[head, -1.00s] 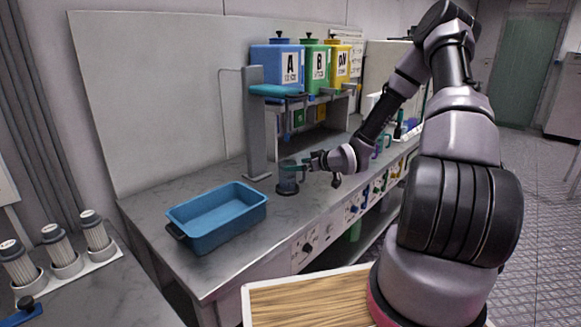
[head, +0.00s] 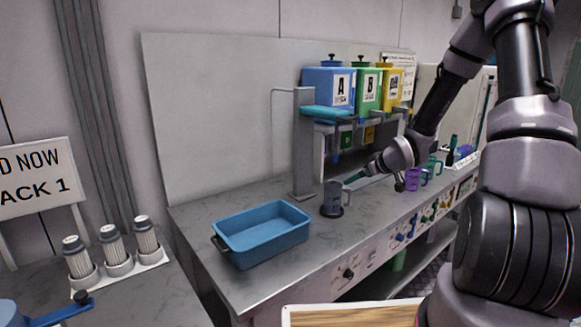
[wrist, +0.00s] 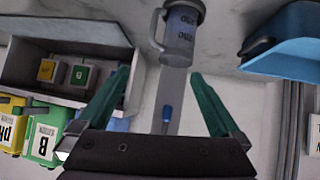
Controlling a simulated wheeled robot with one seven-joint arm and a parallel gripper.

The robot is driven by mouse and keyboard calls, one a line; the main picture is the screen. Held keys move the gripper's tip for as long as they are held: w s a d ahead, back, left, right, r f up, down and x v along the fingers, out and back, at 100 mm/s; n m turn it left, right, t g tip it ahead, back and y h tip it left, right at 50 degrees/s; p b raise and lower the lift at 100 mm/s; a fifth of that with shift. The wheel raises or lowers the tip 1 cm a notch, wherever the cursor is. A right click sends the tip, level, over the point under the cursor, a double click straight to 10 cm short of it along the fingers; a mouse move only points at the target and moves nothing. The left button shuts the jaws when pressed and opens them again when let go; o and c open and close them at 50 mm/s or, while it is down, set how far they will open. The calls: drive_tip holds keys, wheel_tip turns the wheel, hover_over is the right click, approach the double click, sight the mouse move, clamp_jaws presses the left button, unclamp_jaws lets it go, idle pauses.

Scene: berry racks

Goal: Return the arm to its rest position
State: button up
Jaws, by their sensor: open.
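My gripper (head: 350,179) is on the end of my outstretched arm over the bench. Its green fingers are spread apart with nothing between them in the wrist view (wrist: 160,78). A grey measuring jug (head: 333,194) with a handle stands upright on a small dark base, just left of the fingertips. In the wrist view the jug (wrist: 181,35) is beyond the fingertips, with its handle and printed markings in sight. In the head view the fingertips are close to the jug's rim; the exact gap is hard to judge.
A blue tub (head: 262,234) is on the bench's near left. A grey stand (head: 303,150) is behind the jug. Blue, green (head: 367,88) and yellow canisters sit on a rack at the back. Purple (head: 412,180) and green mugs are to the right. White filters (head: 112,246) stand at left.

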drive_tip(key=s+d+r+m+g+h, duration=0.1)
drive_tip(key=s+d+r+m+h, duration=0.1)
drive_tip(key=s+r, duration=0.5)
drive_tip(key=s+d+r+m+g+h, duration=0.1)
drive_tip(key=s+d+r+m+h, duration=0.2)
drive_tip(key=r, duration=0.8)
drive_tip(key=s+a+r+m+y, duration=0.1)
drive_tip(key=s+a+r+m, duration=0.1)
drive_tip(key=s, duration=0.5)
drive_tip(key=s+a+r+m+y, duration=0.1)
drive_tip(key=s+a+r, duration=0.1)
drive_tip(key=s+r, duration=0.3)
drive_tip(key=s+a+r+m+y, duration=0.1)
drive_tip(key=s+a+r+m, duration=0.1)
drive_tip(key=s, duration=0.8)
drive_tip(key=shift+s+a+r+m+g, duration=0.15)
drive_tip(key=shift+a+r+m+g, duration=0.2)
drive_tip(key=shift+r, duration=0.45)
